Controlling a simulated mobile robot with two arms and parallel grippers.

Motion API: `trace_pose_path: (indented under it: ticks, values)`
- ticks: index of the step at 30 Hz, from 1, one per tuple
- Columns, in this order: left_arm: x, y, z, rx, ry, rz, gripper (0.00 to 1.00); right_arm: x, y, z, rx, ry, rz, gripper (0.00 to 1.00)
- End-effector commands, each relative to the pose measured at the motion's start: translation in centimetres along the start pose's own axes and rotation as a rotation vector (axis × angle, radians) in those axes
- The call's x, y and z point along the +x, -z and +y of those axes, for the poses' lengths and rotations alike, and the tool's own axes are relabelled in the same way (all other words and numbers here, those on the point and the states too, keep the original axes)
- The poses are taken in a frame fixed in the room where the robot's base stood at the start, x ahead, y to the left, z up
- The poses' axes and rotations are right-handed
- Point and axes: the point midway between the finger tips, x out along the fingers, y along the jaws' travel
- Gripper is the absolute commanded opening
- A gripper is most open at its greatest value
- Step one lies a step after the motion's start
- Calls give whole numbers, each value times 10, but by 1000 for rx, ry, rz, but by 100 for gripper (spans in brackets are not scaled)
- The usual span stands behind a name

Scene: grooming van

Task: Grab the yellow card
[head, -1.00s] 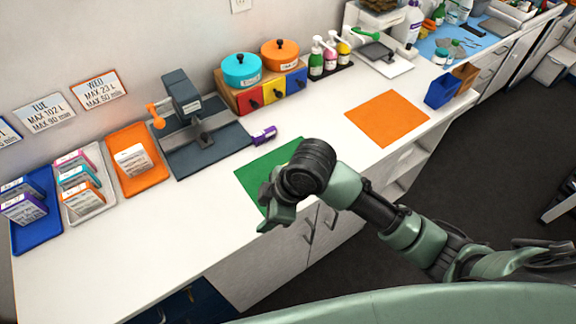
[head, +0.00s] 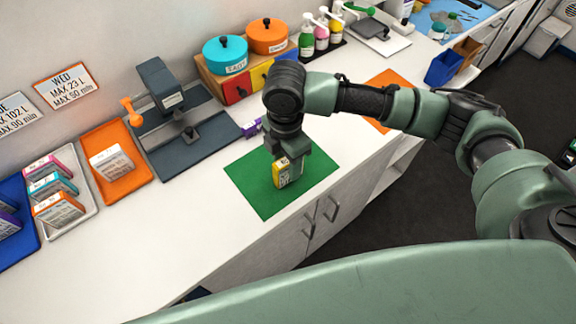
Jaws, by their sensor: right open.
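The yellow card (head: 281,174), a small block-like piece with a pale printed face, stands on the green mat (head: 258,190). My right gripper (head: 291,166) points down over the green mat, right at the card. Its jaws are open, and the card's upper part lies at or between the fingers. I cannot tell whether a finger touches it. The fingers hide part of the card's top and right side. My left gripper is not in view.
Left of the mat stand a dark grey press (head: 165,88), an orange tray (head: 135,183) and a silver tray (head: 82,218) with cards. Behind are teal (head: 225,56) and orange (head: 267,37) pots. An orange mat (head: 376,122) lies right. The white counter front-left is clear.

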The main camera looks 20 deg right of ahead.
Motion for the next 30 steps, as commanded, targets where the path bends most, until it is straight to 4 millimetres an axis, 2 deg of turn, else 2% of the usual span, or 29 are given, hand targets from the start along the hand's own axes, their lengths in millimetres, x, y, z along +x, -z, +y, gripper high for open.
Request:
trace_pose_path:
  ticks: [3, 7, 16, 21, 30]
  values:
    - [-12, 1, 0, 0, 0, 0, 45, 16, -3, 2, 2, 4, -1, 49]
    - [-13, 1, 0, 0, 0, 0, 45, 34, -3, 2, 0, 3, -1, 49]
    - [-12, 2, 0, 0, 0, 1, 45, 40, -2, 2, 0, -1, 0, 49]
    - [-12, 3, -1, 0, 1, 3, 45, 39, -2, 2, 0, -1, 0, 2]
    - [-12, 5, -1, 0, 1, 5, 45, 39, -2, 3, 0, -1, 0, 0]
